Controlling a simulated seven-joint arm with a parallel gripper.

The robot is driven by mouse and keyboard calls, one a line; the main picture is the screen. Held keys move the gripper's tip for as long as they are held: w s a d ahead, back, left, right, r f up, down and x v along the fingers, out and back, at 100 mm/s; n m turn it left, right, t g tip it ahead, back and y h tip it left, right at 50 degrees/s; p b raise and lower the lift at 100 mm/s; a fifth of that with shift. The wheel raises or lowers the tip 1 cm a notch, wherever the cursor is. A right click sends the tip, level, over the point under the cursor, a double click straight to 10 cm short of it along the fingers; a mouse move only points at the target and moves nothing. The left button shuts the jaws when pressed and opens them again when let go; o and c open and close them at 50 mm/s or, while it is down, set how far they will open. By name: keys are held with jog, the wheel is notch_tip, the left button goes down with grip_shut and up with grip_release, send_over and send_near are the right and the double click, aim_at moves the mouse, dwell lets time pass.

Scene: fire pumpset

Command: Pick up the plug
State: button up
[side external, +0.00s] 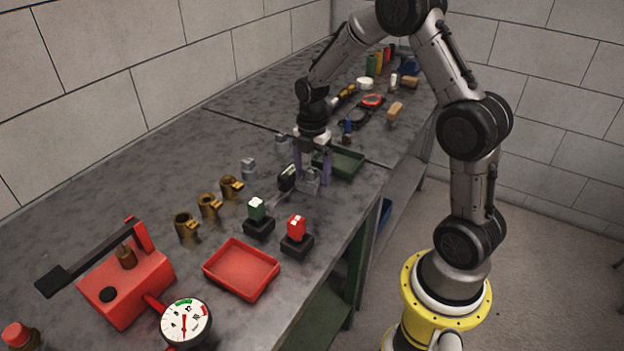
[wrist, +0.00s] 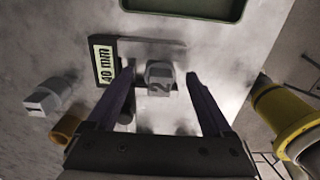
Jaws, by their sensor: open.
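A grey plug-like piece marked 2 (wrist: 159,76) stands on a light grey plate (wrist: 128,48) in the wrist view. It also shows between my fingers in the side view (side external: 312,181). My gripper (wrist: 160,80) is open, with one finger on each side of this piece and a visible gap to both. In the side view my gripper (side external: 312,180) points down, with its fingertips low by the bench top. A similar grey piece marked 1 (wrist: 42,104) stands to the left. The frames do not settle which piece the task calls the plug.
A dark block labelled 40 mm (wrist: 104,62) stands close to my left finger. A green tray (side external: 350,164) lies just behind. Several brass fittings (side external: 208,205), a red tray (side external: 240,284) and a red pump (side external: 130,285) are nearer. The bench edge is to the right.

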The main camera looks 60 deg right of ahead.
jog(key=shift+f, duration=0.1)
jog(key=shift+c, duration=0.3)
grip_shut()
dwell(0.4)
